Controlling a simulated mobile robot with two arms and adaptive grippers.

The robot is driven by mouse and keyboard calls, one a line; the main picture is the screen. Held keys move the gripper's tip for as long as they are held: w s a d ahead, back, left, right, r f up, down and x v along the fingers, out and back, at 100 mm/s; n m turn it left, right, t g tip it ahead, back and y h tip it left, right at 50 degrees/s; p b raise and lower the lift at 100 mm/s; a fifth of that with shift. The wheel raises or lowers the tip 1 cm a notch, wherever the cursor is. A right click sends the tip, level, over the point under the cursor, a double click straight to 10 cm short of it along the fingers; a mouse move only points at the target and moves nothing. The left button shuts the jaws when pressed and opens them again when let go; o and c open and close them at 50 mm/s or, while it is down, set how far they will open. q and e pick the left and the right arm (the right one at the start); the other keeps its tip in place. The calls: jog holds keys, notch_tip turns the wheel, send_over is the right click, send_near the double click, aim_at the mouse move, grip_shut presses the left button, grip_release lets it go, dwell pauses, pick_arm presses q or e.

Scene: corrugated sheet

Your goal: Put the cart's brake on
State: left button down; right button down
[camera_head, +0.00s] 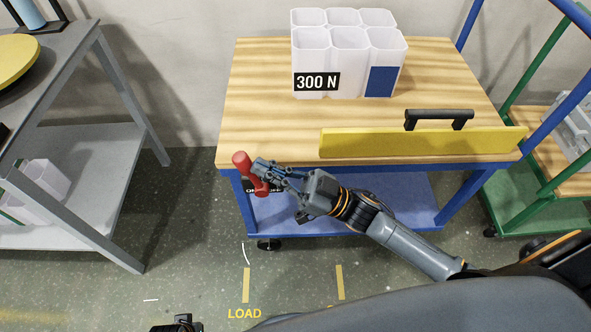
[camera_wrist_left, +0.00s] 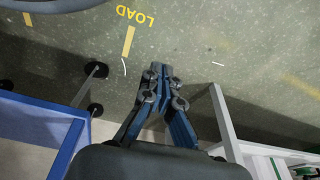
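The cart (camera_head: 235,120) has a wooden top and a blue frame with a blue lower shelf. A red brake lever (camera_head: 241,159) is at its front left corner, tilted with its knob up and to the left. A dark label behind the lever is mostly hidden. My right gripper (camera_head: 262,172) reaches in from the right and its fingers overlap the lever just below the knob. Whether they grip it or only touch it I cannot tell. My left gripper (camera_wrist_left: 158,72) is shut and empty above the floor in the left wrist view, away from the cart.
A white divided bin (camera_head: 325,60) marked 300 N and a yellow bar with a black handle (camera_head: 420,142) are on the cart top. A grey table (camera_head: 75,75) stands left, a green-framed trolley (camera_head: 510,205) right. The floor marked LOAD (camera_head: 244,313) is open.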

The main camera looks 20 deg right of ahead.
pick_arm(q)
jog(key=shift+s+a+f+p, duration=0.1)
jog(key=shift+s+f+p, duration=0.1)
jog(key=shift+s+f, duration=0.4)
jog(key=shift+s+f+p, duration=0.2)
jog(key=shift+f, duration=0.65)
jog(key=shift+s+a+f+p, duration=0.1)
jog(key=shift+s+f+p, duration=0.1)
jog(key=shift+s+f, duration=0.4)
pick_arm(e)
jog(key=shift+w+a+r, duration=0.1)
jog(key=shift+w+a, duration=0.1)
jog(key=shift+a, duration=0.3)
pick_arm(q)
jog(key=shift+w+f, duration=0.15)
jog(key=shift+f, duration=0.05)
jog(key=shift+r, duration=0.1)
